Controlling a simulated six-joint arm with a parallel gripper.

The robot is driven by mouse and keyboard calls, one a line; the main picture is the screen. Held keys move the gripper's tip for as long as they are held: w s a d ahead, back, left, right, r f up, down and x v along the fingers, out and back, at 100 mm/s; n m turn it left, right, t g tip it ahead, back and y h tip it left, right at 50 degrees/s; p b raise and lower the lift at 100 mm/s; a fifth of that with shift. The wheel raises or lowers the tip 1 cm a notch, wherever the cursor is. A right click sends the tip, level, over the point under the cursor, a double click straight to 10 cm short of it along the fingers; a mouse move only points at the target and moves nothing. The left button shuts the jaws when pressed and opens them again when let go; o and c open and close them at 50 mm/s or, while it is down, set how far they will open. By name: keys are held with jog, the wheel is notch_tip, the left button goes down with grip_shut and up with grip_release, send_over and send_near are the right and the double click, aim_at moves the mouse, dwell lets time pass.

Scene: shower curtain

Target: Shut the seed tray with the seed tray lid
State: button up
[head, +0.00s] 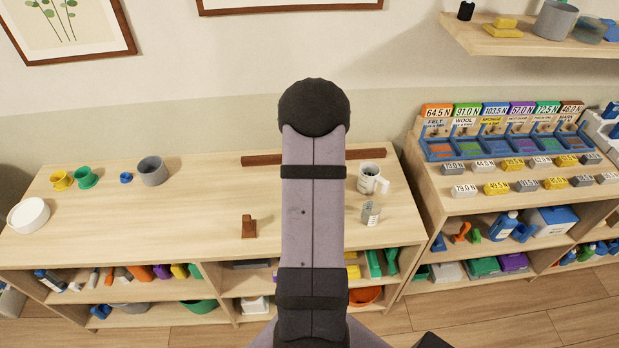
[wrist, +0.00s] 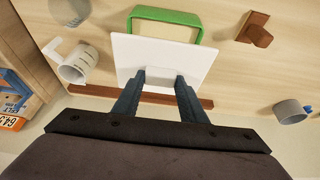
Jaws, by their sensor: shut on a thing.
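The seed tray lid (wrist: 165,52) is a flat white plate with a pale raised grip, seen in the wrist view. My gripper (wrist: 163,79) is shut on that grip with its two blue-grey fingers. The green seed tray (wrist: 167,14) shows only as a rim past the upper edge of the lid. The lid overlaps the rest of the tray in this view, and its edges are not lined up with the tray. I cannot tell whether they touch. In the head view my arm hides the gripper, lid and tray.
A white mug (head: 372,179) and a glass jar (head: 370,213) stand right of my arm. A brown block (head: 249,227) stands left of it. A long brown bar (head: 262,159) lies along the back. A grey cup (head: 152,171) is farther left, with bare tabletop between.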

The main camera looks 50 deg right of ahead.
dwell(0.4)
jog(key=shift+f+b, duration=2.45)
jog(key=shift+f, duration=0.35)
jog(key=shift+f+b, duration=0.7)
jog(key=shift+f, duration=0.05)
jog(key=shift+f, duration=0.15)
jog(key=o, duration=1.3)
jog(key=shift+c, duration=0.2)
